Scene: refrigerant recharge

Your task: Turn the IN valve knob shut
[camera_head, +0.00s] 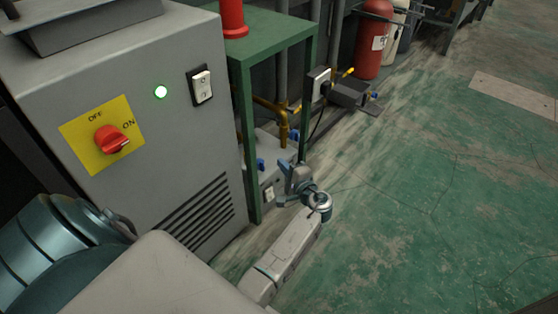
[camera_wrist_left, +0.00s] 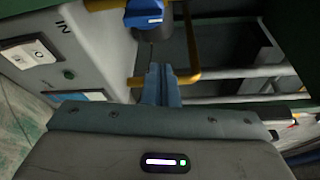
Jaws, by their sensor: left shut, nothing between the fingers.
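A blue valve knob (camera_wrist_left: 143,14) shows at the top of the left wrist view, on the grey unit's face near the "IN" marking (camera_wrist_left: 62,27). My left gripper (camera_wrist_left: 161,82) has its fingers together with nothing between them. In that picture the fingertips are just below the knob and appear apart from it. In the head view my left gripper (camera_head: 290,176) is low beside the small grey unit (camera_head: 268,190) under the green stand. Two blue knobs show there, one left of the gripper (camera_head: 261,164) and one behind it (camera_head: 294,135). My right gripper is out of view.
Yellow pipes (camera_head: 283,122) run behind the unit. A green stand leg (camera_head: 247,150) is close to my left arm. A grey cabinet with a red switch (camera_head: 111,139) stands at left. A red cylinder (camera_head: 374,40) is at the back. Floor on the right is clear.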

